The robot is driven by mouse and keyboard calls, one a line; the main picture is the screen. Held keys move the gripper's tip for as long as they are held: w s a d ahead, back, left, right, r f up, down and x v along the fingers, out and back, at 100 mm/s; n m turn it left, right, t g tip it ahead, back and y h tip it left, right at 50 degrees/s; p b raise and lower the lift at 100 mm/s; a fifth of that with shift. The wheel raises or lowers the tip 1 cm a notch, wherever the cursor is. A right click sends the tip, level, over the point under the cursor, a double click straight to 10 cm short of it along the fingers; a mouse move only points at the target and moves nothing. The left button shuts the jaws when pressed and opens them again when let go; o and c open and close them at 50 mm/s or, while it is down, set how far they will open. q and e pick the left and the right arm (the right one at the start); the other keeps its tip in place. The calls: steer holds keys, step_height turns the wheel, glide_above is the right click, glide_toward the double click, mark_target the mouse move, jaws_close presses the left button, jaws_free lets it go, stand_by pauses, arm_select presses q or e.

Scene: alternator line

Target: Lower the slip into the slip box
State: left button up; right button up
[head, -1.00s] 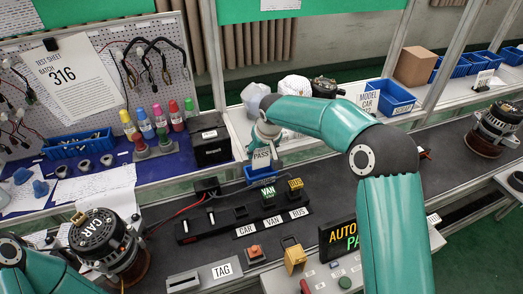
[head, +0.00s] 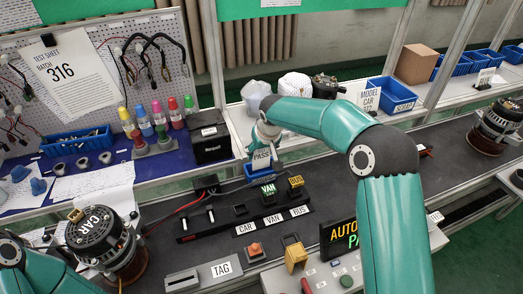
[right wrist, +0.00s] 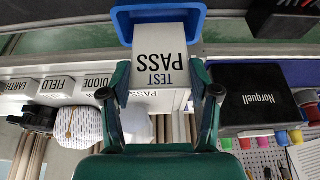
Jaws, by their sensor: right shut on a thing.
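The slip (right wrist: 160,55) is a white card printed TEST PASS. My right gripper (right wrist: 160,92) is shut on it, with a finger on each side. The slip also shows in the head view (head: 262,155), hanging below the right gripper (head: 264,135). The slip box is a small blue open box (head: 258,172) right below the slip, at the back edge of the dark line. In the right wrist view the slip's far end overlaps the mouth of the slip box (right wrist: 124,22); I cannot tell how deep it is. My left arm shows at lower left, but its gripper is out of view.
A black box (head: 212,144) stands left of the slip box. VAN (head: 268,191) and BUS blocks sit on a black rack (head: 245,222) in front. A CAR alternator (head: 100,240) stands at left. A blue tray (head: 390,95) is on the back shelf.

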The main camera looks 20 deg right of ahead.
mark_target(262, 161)
steer(key=shift+f+b, duration=1.9)
steer(key=shift+f, duration=0.4)
steer(key=o, duration=0.7)
steer(key=shift+r, duration=0.1)
steer(key=shift+o, duration=0.2)
steer(key=shift+r, duration=0.1)
steer(key=v, duration=1.1)
steer(key=shift+s+r, duration=0.25)
steer(key=shift+r, duration=0.05)
